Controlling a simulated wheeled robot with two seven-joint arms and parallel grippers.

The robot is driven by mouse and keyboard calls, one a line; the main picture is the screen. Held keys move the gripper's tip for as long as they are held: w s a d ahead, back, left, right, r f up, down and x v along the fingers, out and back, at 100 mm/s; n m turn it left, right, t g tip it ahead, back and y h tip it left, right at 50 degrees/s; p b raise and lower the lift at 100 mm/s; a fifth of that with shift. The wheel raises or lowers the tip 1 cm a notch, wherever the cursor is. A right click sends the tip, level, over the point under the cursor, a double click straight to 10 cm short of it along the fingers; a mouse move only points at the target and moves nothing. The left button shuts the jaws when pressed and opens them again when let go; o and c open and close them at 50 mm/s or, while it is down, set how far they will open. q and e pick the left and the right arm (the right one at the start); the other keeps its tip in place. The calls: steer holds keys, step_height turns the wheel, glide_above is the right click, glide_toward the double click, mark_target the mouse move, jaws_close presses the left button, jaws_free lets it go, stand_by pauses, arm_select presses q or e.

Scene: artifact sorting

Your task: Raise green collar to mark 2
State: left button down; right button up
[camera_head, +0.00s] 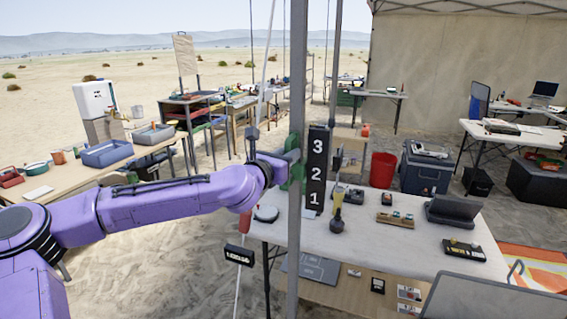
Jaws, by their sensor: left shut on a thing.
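A green collar (297,173) sits on the tall grey post (293,250) in the middle of the head view. Its height is roughly level with the 2 on the black number board (316,170) beside the post, which reads 3, 2, 1 from top to bottom. My left gripper (290,157) reaches in from the left and is shut on the collar; its jaws partly cover the collar's upper part. The exact alignment of the collar with mark 2 is hard to tell. My right gripper is not in view.
A white table (400,250) with small tools and a dark case stands right of the post. A thin rope with a red piece (245,222) and a label box (239,255) hangs left of the post. A red bucket (382,169) and a blue cooler (424,168) stand behind.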

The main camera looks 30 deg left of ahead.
arm_select(q)
steer(key=c, duration=1.2)
jaws_free()
steer(key=shift+f, duration=0.15)
steer(key=shift+o, duration=0.2)
steer(key=s+b, duration=0.2)
steer(key=s, duration=0.8)
steer(key=shift+s+a, duration=0.2)
